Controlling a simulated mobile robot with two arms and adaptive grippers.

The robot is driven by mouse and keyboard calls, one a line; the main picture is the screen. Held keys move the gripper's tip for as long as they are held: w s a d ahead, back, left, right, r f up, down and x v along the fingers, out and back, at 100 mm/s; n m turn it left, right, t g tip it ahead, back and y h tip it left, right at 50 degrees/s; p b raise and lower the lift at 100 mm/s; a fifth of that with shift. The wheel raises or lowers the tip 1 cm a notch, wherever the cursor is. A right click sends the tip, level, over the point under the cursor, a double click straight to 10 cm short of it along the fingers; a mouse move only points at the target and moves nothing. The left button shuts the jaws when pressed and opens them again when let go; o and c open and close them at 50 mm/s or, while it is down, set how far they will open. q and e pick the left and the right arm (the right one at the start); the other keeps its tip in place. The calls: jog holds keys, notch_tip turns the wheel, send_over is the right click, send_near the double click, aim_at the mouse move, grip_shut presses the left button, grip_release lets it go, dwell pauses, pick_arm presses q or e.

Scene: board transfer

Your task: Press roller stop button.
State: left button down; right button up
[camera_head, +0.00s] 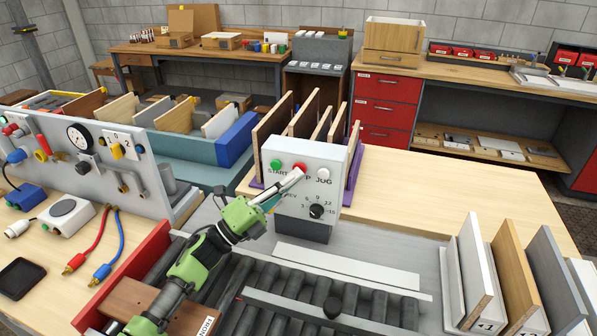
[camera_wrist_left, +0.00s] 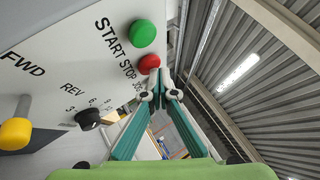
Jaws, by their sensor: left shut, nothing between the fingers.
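The grey-white control box (camera_head: 340,180) stands behind the roller conveyor. It carries a green START button (camera_head: 276,165), a red STOP button (camera_head: 300,167), a white JOG button (camera_head: 323,173) and a black dial (camera_head: 316,211). My left gripper (camera_head: 296,175) is shut and empty, its tips just below the red button. In the left wrist view the red button (camera_wrist_left: 149,63) is just beyond the fingertips (camera_wrist_left: 165,78), with the green button (camera_wrist_left: 143,33) beside it. I cannot tell whether the tips touch the red button. My right gripper is not in view.
The roller conveyor (camera_head: 290,284) runs below the box, with a white board (camera_head: 345,266) along it. Upright boards (camera_head: 515,275) stand at the right, and more (camera_head: 300,118) stand behind the box. The light wooden table (camera_head: 440,195) to its right is clear.

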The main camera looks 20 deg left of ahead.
pick_arm(q)
jog(key=shift+w, duration=0.2)
jog(key=shift+s, duration=0.15)
dwell(0.4)
jog(key=shift+s, duration=0.75)
jog(key=shift+s+a+p, duration=0.15)
jog(key=shift+s+p, duration=0.7)
jog(key=shift+s, duration=1.65)
